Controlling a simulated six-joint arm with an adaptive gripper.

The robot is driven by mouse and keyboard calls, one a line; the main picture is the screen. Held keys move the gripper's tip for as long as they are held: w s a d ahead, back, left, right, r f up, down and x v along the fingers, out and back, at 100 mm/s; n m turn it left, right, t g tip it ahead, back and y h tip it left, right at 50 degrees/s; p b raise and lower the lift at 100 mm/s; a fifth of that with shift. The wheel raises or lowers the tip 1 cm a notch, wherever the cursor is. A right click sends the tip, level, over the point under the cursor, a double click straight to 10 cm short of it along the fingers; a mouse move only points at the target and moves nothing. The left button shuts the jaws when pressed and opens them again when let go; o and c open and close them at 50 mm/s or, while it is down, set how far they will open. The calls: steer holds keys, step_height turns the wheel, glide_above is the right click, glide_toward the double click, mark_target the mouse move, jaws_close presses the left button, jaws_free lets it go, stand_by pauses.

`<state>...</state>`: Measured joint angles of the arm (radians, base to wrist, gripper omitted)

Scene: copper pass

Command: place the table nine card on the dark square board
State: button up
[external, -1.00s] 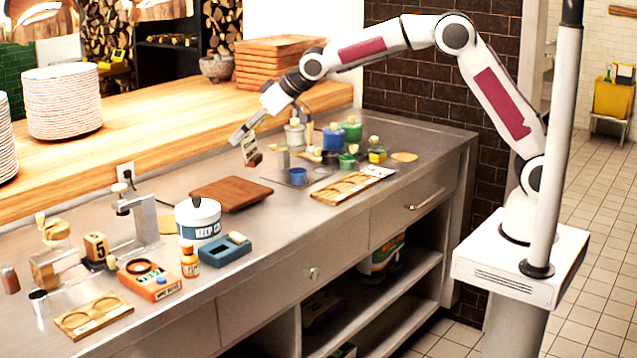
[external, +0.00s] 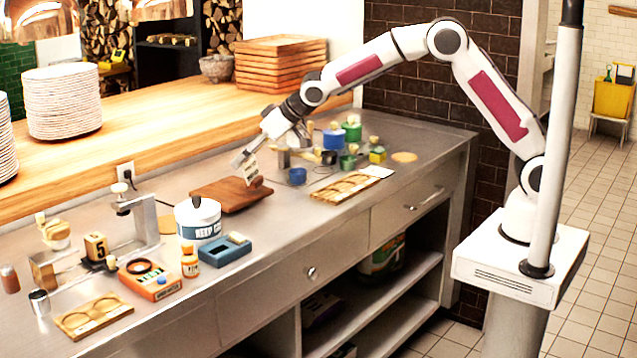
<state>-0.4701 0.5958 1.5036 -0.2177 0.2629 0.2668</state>
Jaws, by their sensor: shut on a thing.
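The dark square board (external: 228,196) is a brown wooden slab lying flat on the steel counter, left of my gripper. My gripper (external: 246,163) points down and to the left, shut on the table nine card (external: 251,171). The card is a small pale piece with a dark reddish-brown base, held upright over the right end of the board. The base appears very close to the board's surface; I cannot tell whether it touches. The print on the card is too small to read.
A white tub (external: 198,221) stands in front of the board at left, beside a blue box (external: 225,249). Several small pots, including a blue one (external: 298,176), and a light wooden tray (external: 346,187) are to the right. Part of the board's top is bare.

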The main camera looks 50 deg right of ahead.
steer(key=shift+f, duration=0.7)
steer(key=shift+f, duration=0.1)
steer(key=o, duration=1)
steer(key=shift+v, duration=1)
steer(key=v, duration=1)
